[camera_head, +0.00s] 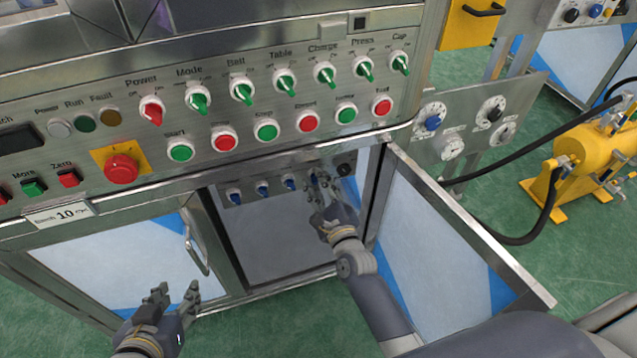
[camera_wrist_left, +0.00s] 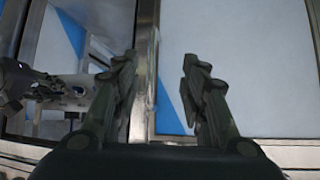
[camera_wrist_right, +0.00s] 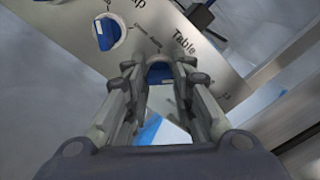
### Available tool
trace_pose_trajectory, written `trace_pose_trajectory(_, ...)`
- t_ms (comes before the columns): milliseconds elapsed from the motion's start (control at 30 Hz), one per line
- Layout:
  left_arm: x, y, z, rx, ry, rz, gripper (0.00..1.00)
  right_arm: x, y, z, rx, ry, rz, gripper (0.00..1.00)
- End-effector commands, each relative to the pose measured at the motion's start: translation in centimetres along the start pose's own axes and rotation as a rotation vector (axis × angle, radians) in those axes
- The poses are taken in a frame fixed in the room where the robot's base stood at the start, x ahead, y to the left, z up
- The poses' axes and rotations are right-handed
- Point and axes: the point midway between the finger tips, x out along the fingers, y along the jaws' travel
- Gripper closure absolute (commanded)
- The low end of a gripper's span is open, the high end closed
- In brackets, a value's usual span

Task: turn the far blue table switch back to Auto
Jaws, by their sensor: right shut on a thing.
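The blue Table switch (camera_wrist_right: 160,72) sits under its "Table" label on the small panel inside the open cabinet. My right gripper (camera_wrist_right: 158,84) is shut on it, one finger on each side. The fingers hide most of the knob, so its setting cannot be read. In the head view my right gripper (camera_head: 322,188) is at the right part of the row of blue switches. My left gripper (camera_head: 176,290) is open and empty in front of the closed left cabinet door. Its two fingers stand apart in the left wrist view (camera_wrist_left: 158,75).
A neighbouring blue switch (camera_wrist_right: 108,33) is close beside the held one. A black knob (camera_head: 345,169) is at the panel's right end. The open cabinet door (camera_head: 450,230) stands right of my right arm. The main panel with a red emergency button (camera_head: 121,168) overhangs the opening.

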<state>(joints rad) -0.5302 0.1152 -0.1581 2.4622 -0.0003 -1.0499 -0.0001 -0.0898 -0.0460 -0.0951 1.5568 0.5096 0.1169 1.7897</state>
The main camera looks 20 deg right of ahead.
Motion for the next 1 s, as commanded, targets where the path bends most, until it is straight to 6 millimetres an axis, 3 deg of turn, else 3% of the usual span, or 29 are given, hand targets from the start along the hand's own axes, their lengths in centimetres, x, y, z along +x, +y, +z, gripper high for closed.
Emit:
trace_pose_trajectory(100, -0.2, 0.0, 0.5, 0.000, -0.026, -0.001, 0.60, 0.0, -0.1, 0.0, -0.022, 0.000, 0.000, 1.00)
trace_pose_trajectory(267, -0.9, -0.3, 3.0, -0.002, -0.140, -0.007, 0.60, 0.0, -0.1, 0.1, -0.091, 0.000, 0.000, 1.00)
trace_pose_trajectory(467, -3.1, -0.9, 7.2, -0.007, -0.349, -0.019, 0.60, 0.0, -0.1, 0.2, -0.240, 0.000, 0.001, 1.00)
trace_pose_trajectory(633, -6.2, -1.3, 11.3, -0.015, -0.565, -0.029, 0.60, 0.0, -0.1, 0.2, -0.399, 0.000, 0.001, 1.00)
trace_pose_trajectory(1000, -7.3, -1.3, 9.9, -0.015, -0.563, -0.029, 0.60, 0.1, 0.0, 0.1, -0.753, -0.001, 0.001, 1.00)
